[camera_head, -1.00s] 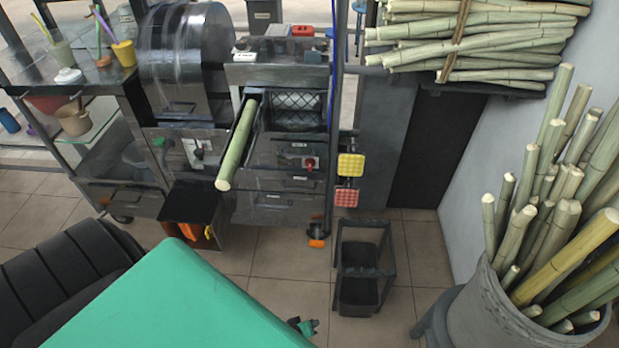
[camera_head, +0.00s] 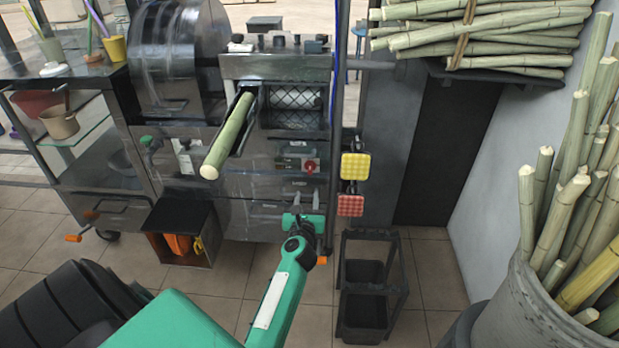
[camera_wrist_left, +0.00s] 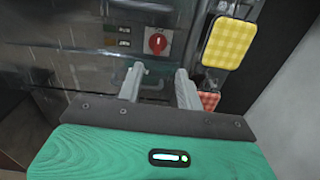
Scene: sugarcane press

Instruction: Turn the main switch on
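The main switch looks to be the round red knob (camera_head: 310,166) on a pale plate on the front of the steel press (camera_head: 262,215). It also shows in the left wrist view (camera_wrist_left: 157,43), beyond the fingers. My left gripper (camera_head: 306,200) is just below and in front of the knob in the head view. Its two grey fingers stand apart with nothing between them, and they also show in the left wrist view (camera_wrist_left: 160,84). The knob appears apart from the fingertips. My right gripper is not in view.
Yellow (camera_head: 355,166) and red (camera_head: 350,205) pads hang just right of the switch. A sugarcane stalk (camera_head: 229,135) sticks out of the press to the left. A black bin (camera_head: 362,310) stands on the floor at right, near a bucket of cane (camera_head: 497,310).

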